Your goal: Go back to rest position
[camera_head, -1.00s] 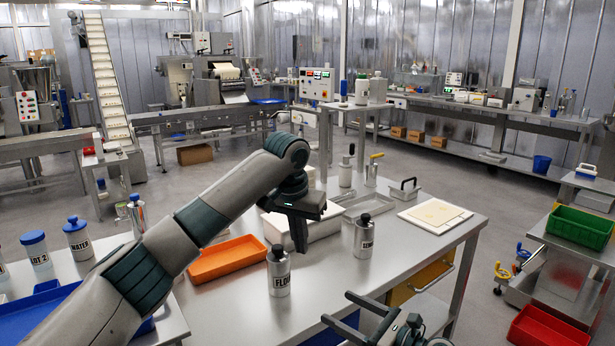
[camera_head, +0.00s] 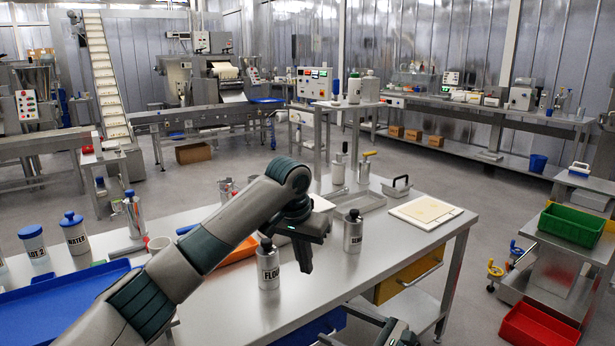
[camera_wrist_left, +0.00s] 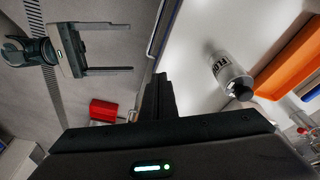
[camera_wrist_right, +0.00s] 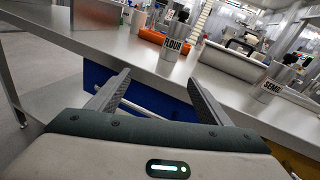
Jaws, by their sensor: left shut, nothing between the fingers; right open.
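My left gripper (camera_head: 304,262) is shut and empty, pointing down over the steel table (camera_head: 400,240). In the head view it appears just right of the bottle labelled FLOUR (camera_head: 268,268), apart from it. In the left wrist view its fingers (camera_wrist_left: 158,92) are together, and the bottle (camera_wrist_left: 230,72) stands to their right. My right gripper (camera_head: 375,335) is partly cut off at the bottom edge, in front of the table. In the left wrist view (camera_wrist_left: 125,48) and the right wrist view (camera_wrist_right: 160,78) its fingers are wide apart with nothing between them.
A bottle labelled SEMO (camera_head: 352,234) stands right of my left gripper. An orange tray (camera_head: 238,251) lies partly behind my left arm. A blue tray (camera_head: 45,300), white board (camera_head: 425,211) and yellow drawer (camera_head: 410,280) are nearby.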

